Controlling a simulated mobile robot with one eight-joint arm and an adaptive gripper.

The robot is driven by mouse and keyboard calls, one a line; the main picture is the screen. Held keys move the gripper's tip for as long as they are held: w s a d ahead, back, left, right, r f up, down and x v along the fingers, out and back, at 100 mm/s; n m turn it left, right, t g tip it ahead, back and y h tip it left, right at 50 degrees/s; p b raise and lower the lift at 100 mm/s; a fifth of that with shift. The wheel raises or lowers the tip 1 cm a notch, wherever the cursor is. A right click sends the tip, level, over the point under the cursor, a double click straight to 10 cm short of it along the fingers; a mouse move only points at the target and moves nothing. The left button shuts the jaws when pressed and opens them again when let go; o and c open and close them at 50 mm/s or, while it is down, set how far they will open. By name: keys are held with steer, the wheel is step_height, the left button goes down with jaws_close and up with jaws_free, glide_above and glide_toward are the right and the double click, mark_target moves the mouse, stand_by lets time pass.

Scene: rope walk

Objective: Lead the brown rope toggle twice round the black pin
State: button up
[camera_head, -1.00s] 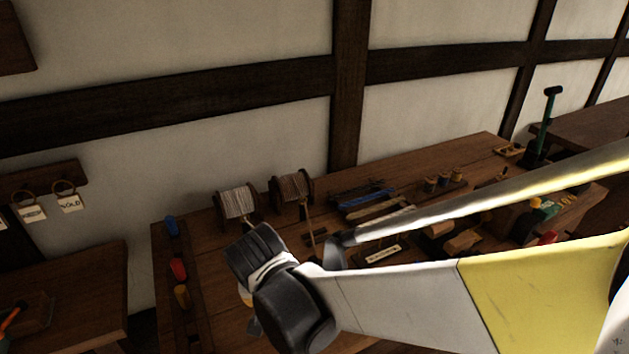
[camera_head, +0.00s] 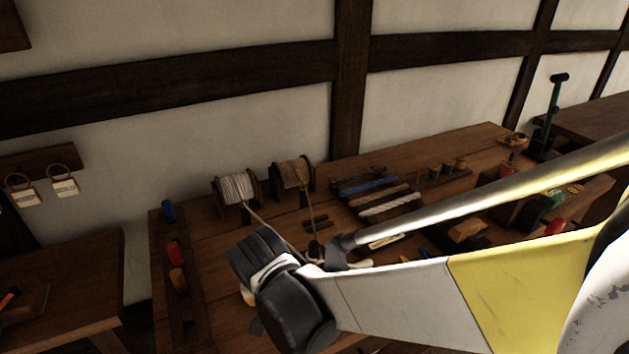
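A brown rope runs from the right-hand spool (camera_head: 292,174) down over the bench towards a small dark upright piece (camera_head: 316,249), which may be the black pin. A paler rope runs from the left-hand spool (camera_head: 236,189) slantwise down to the right, towards the same spot. I cannot make out the brown toggle; my arm covers that part of the bench. My black wrist joint is in front of the bench's near part. Only small parts at its lower left may belong to my gripper (camera_head: 252,310); its fingers and anything in them are hidden.
The bench (camera_head: 430,150) holds a rack of tools (camera_head: 372,190), small bobbins (camera_head: 447,167) and a rail with blue, red and yellow handles (camera_head: 176,255) at its left. A green-handled post (camera_head: 552,110) stands far right. A smaller table (camera_head: 75,285) is at left.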

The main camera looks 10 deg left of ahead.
steer(key=shift+f+b, duration=0.3)
steer(key=shift+f, duration=0.25)
steer(key=o, duration=0.9)
steer(key=v, duration=1.2)
